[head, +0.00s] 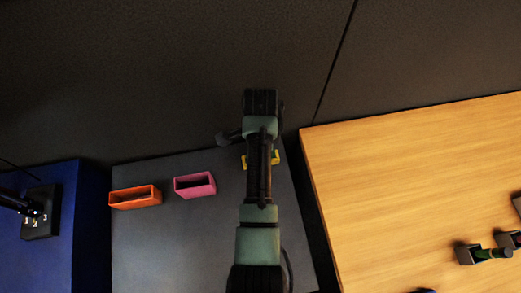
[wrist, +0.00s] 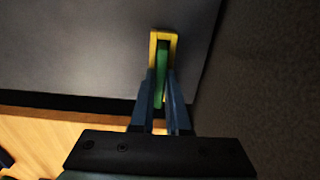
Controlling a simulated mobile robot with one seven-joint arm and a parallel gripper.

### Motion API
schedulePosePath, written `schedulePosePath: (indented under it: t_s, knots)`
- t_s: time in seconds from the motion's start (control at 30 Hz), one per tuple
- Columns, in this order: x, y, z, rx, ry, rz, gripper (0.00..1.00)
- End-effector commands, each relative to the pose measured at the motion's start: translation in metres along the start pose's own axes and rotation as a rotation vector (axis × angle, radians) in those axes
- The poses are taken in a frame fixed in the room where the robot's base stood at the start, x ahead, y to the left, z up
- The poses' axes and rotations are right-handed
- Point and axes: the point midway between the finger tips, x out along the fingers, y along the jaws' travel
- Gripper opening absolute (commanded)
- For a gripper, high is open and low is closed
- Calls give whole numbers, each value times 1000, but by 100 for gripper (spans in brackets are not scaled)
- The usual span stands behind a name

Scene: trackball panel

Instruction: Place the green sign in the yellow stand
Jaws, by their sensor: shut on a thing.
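The yellow stand (head: 276,158) is on the dark grey panel in the head view, mostly hidden behind my arm. In the wrist view the yellow stand (wrist: 164,35) is a narrow frame with its opening toward my gripper. My gripper (wrist: 161,76) is shut on the green sign (wrist: 162,62), seen edge-on between the two fingers. The sign's far end lies within the outline of the yellow frame. I cannot tell how deep it sits in it. The sign and fingertips are hidden by my arm in the head view.
A pink stand (head: 195,186) and an orange stand (head: 135,197), both empty, are to the left on the grey panel. A blue box with a black lever unit (head: 41,212) is at far left. A wooden table (head: 410,180) with dark fixtures is at right.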

Motion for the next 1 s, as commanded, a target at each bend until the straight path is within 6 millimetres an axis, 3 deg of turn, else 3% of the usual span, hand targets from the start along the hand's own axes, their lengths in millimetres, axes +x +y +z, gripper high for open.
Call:
schedulePosePath:
  t_s: [0.07, 0.1, 0.23, 0.5, 0.67, 1.0]
  knots:
    - [3, 0, 0, 0, 0, 1, 0]
    - [2, 0, 0, 0, 0, 0, 19]
    - [2, 0, 0, 0, 0, 0, 42]
    - [2, 0, 0, 0, 0, 0, 44]
    - [-8, -1, 0, 0, 1, -3, 44]
    - [-80, -2, 0, -1, 1, -7, 44]
